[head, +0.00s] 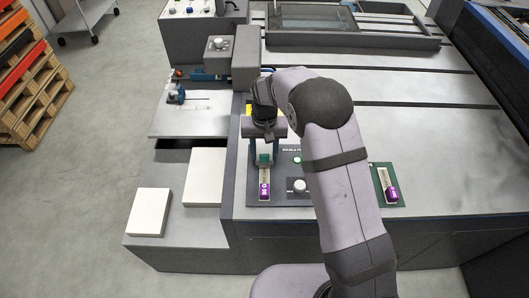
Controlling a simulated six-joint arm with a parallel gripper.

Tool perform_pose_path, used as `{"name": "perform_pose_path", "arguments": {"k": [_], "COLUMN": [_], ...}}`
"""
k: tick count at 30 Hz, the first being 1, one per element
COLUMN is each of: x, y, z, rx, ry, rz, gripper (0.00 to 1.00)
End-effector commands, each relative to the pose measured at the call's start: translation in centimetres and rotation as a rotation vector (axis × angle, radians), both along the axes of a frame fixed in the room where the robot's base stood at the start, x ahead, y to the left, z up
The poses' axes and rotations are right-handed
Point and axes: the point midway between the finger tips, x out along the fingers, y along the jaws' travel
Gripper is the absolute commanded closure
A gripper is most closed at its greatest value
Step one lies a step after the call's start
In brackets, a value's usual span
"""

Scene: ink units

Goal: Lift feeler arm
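My gripper (264,147) points down over the left part of a dark control panel (252,201) on the machine's front. Its fingertips are at or just above a small pale block with a green patch (264,158). I cannot tell whether they touch it or whether they are open or shut. I cannot make out for certain which part is the feeler arm; it may be this piece under my gripper. A purple-ended "90 G" strip (265,187) lies just in front of the block.
A second purple-ended strip (391,190) lies on a green plate to the right. White stacks (150,211) stand at the left. Grey machine top (430,125) is clear.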

Motion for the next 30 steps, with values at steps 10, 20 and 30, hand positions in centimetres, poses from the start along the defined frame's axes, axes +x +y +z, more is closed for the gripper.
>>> {"name": "perform_pose_path", "arguments": {"k": [10,20,30], "x": [0.0,0.9,1.6], "y": [0.0,0.0,0.0], "z": [0.1,1.3,2.1], "rx": [0.000,0.001,0.001], "ry": [0.000,-0.003,-0.006], "rz": [0.000,0.000,0.000], "gripper": [0.86,0.86,0.86]}}
